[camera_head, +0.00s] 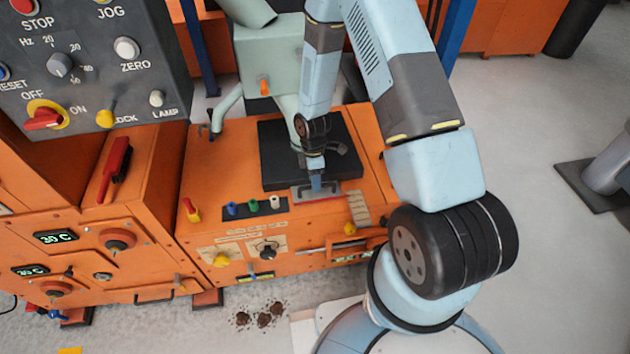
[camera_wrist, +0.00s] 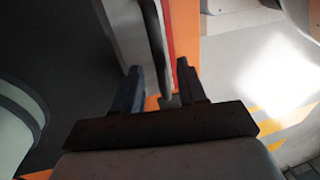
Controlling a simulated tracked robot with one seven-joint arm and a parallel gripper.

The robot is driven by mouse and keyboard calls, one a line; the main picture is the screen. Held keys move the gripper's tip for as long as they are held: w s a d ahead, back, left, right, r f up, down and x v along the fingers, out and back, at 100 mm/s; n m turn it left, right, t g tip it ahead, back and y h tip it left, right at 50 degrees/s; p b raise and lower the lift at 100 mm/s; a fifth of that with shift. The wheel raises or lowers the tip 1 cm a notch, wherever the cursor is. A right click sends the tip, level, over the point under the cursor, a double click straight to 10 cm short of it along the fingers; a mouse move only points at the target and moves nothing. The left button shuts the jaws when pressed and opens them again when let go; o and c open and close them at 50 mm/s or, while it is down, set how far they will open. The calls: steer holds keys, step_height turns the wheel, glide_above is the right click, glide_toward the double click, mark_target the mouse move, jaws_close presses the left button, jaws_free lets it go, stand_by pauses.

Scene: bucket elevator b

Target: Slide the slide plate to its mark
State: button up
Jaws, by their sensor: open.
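A small grey plate (camera_head: 299,194), which looks like the slide plate, lies at the front edge of a black pad on the orange machine's top. A thin red strip (camera_head: 322,199) runs along its front side. I cannot tell which marking is its mark. My gripper (camera_head: 316,183) points down at the plate and hides part of it. In the wrist view my gripper (camera_wrist: 158,84) is open, and a narrow grey upright piece (camera_wrist: 153,35) reaches between its fingers. I cannot tell whether they touch it. The grey plate (camera_wrist: 122,35) and red strip (camera_wrist: 168,15) lie beyond.
The black pad (camera_head: 272,157) lies behind my gripper, below a pale green machine head (camera_head: 268,60). A pale striped patch (camera_head: 359,209) is to the right of the plate. Coloured knobs (camera_head: 253,206) stand left in front. A grey control panel (camera_head: 75,80) rises at the left.

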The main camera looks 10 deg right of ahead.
steer(key=shift+s+f, duration=0.1)
steer(key=shift+f, duration=0.25)
jaws_close()
stand_by(0.6)
